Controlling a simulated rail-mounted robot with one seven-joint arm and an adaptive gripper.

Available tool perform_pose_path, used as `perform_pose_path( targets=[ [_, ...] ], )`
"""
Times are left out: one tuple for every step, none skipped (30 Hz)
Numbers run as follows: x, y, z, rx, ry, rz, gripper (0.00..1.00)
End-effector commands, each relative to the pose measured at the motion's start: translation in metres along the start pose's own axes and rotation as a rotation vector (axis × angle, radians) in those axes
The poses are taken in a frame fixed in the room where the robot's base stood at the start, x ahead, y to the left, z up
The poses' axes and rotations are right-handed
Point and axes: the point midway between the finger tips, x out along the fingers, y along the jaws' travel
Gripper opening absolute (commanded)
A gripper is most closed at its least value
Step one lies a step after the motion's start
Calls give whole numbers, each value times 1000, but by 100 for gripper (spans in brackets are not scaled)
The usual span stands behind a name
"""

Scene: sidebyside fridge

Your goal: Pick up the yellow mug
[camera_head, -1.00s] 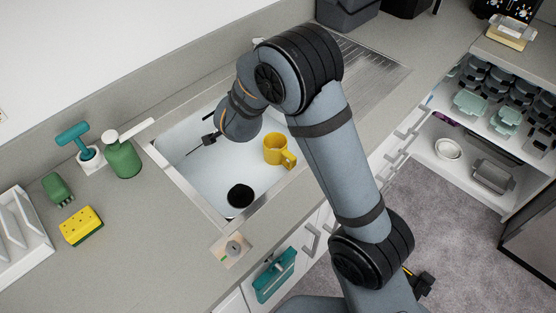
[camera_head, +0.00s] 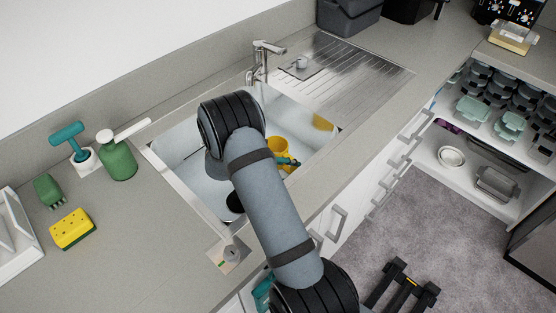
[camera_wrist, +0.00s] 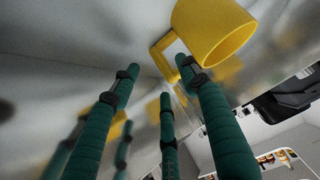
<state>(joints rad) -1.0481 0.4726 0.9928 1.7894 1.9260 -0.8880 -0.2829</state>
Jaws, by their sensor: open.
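The yellow mug (camera_head: 275,147) is in the sink, to the right of my arm in the head view. In the wrist view the mug (camera_wrist: 218,32) is at the top, with its handle (camera_wrist: 165,50) toward the fingers. My gripper (camera_wrist: 158,78) is open, with green fingers spread and nothing between them. The right finger's tip overlaps the handle in the picture; I cannot tell whether they touch. In the head view teal fingers (camera_head: 288,162) show just in front of the mug; the rest of the gripper is hidden behind my arm.
The sink (camera_head: 185,165) has walls around the mug. A faucet (camera_head: 262,58) stands behind it. A green soap bottle (camera_head: 117,157) and a yellow sponge (camera_head: 72,229) are on the left counter. A yellow patch, perhaps a reflection, shows on the sink's right wall.

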Motion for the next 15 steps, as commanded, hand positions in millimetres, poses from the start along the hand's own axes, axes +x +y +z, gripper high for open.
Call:
perform_pose_path(
  targets=[
    [4, 0, 0, -1, 0, 1, 45],
    [6, 1, 0, -1, 0, 1, 45],
    [11, 1, 0, 0, -1, 2, 45],
    [16, 1, 0, 0, -1, 2, 45],
    [20, 2, 0, 0, -2, 3, 45],
    [27, 2, 1, -1, -2, 3, 45],
    [31, 1, 1, -1, -2, 2, 45],
    [36, 2, 1, 0, -2, 2, 45],
    [42, 1, 1, -1, -1, 1, 45],
    [45, 1, 1, 0, -1, 0, 45],
    [48, 1, 1, -1, -1, 0, 45],
    [50, 1, 1, -1, -1, 0, 45],
    [52, 0, 1, 0, -1, -1, 45],
    [52, 0, 1, 0, -1, -1, 45],
    [53, 0, 1, 0, -1, -2, 45]
  ],
)
